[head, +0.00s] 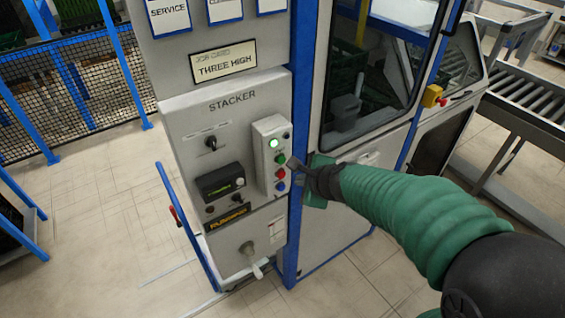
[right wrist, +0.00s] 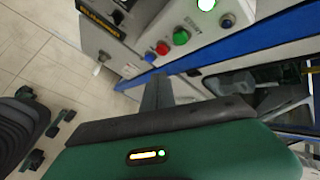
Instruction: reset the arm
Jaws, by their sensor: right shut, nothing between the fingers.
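My right gripper (head: 293,163) is shut and empty. In the head view its tip is close to the green button (head: 281,158) on the grey button box (head: 267,133); I cannot tell whether they touch. The box is on the right side of the STACKER panel (head: 185,130). A lit green lamp (head: 273,142) is above the green button, and a red button (head: 281,172) is below it. In the right wrist view the shut gripper (right wrist: 157,88) points toward the panel, with the red button (right wrist: 162,48) and green button (right wrist: 181,37) just beyond it. My left gripper is not in view.
The panel also has a black knob (head: 211,142), a dark display (head: 221,182) and a lower lever handle (head: 249,249). A blue post (head: 301,80) stands right beside the panel. A machine window (head: 380,70) and roller conveyor (head: 525,100) are to the right.

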